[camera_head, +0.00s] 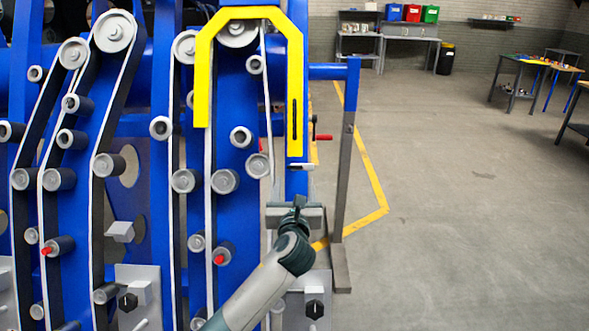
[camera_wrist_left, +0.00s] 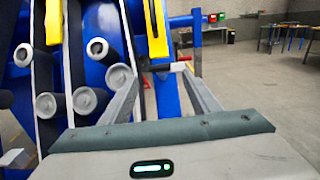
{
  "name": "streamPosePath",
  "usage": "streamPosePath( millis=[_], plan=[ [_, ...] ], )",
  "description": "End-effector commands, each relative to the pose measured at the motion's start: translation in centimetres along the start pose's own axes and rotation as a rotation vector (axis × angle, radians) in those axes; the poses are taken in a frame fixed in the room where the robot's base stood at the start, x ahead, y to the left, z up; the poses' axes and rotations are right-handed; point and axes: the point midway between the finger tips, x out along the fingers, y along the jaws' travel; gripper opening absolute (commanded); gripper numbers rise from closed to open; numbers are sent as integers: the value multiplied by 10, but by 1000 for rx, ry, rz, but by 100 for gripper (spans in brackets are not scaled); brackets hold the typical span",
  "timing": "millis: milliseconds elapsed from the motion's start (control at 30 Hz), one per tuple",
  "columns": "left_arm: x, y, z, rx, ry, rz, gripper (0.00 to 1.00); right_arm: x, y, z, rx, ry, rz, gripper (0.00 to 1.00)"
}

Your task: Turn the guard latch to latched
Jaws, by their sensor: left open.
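The yellow guard (camera_head: 295,85) is an arched plate on the blue frame, and its lower right end also shows in the wrist view (camera_wrist_left: 156,30). Just below that end is a small pale lever with a dark tip, which looks like the guard latch (camera_head: 301,167). It lies roughly level, and it also shows in the wrist view (camera_wrist_left: 166,67). My left gripper (camera_head: 296,212) is below the lever in the head view. In the wrist view its two fingers (camera_wrist_left: 165,92) are spread, with the lever beyond and between their tips, apparently untouched. My right gripper is not in view.
A red-handled crank (camera_head: 322,137) sticks out right of the guard. Belts and grey rollers (camera_head: 224,181) fill the chassis to the left. A blue and grey post (camera_head: 346,170) stands close on the right. Open floor (camera_head: 460,220) lies beyond it, with workbenches at the back.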

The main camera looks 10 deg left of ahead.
Motion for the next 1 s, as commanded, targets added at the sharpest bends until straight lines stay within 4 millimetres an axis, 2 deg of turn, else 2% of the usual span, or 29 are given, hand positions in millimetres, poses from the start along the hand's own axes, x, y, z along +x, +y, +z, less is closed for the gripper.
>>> streamPosePath(
  millis=[200,433,633,967,1000],
  plan=[
    [36,0,2,1,0,1,56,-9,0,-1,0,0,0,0],
    [63,0,1,0,0,1,56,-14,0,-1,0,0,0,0],
    [74,0,1,0,-1,-1,56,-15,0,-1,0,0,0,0],
    [75,0,0,0,0,-1,56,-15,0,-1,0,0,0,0],
    [75,0,0,0,0,0,47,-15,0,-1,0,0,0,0]
  ],
)
